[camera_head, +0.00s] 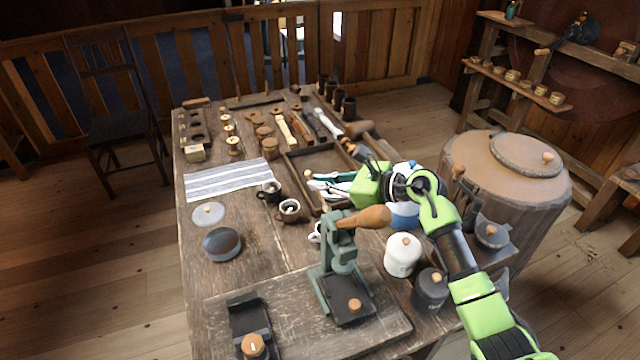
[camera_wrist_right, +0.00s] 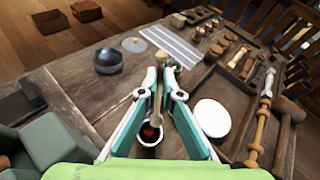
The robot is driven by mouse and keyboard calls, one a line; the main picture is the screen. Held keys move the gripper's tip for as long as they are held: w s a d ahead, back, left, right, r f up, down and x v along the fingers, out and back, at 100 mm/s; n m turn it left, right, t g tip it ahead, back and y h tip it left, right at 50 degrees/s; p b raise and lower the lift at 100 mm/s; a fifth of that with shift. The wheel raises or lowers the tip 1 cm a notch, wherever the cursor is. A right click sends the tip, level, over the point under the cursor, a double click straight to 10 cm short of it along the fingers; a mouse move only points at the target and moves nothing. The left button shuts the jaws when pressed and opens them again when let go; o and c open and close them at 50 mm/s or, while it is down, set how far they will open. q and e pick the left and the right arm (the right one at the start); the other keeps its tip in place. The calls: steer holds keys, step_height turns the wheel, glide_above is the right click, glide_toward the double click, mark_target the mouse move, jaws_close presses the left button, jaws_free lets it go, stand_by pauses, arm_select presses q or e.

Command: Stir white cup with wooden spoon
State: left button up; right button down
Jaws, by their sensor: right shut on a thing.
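My right gripper (camera_head: 318,183) is over the table, behind the green press in the head view. In the right wrist view its teal and white fingers (camera_wrist_right: 160,82) are shut on a wooden spoon (camera_wrist_right: 156,101). The spoon's pale end sticks up between the fingertips, and its other end runs down over the cup's opening. The white cup (camera_wrist_right: 151,150) is below the fingers and holds something dark with red in it. How deep the spoon reaches is unclear. My left gripper is out of view.
The green press (camera_head: 338,258) with a wooden handle stands close in front of the cup. A wooden tray (camera_head: 297,178) lies behind; white and dark canisters (camera_head: 402,257) stand at the right. A striped cloth (camera_head: 228,180) lies flat.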

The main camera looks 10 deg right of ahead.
mark_target(324, 209)
steer(key=shift+f, duration=0.15)
step_height(324, 209, down, 8)
steer(key=b, duration=0.6)
steer(key=shift+f+b, duration=0.2)
steer(key=shift+b, duration=0.2)
stand_by(0.9)
steer(key=shift+s+d, duration=0.1)
steer(key=shift+s, duration=0.2)
stand_by(0.4)
steer(key=shift+f, duration=0.1)
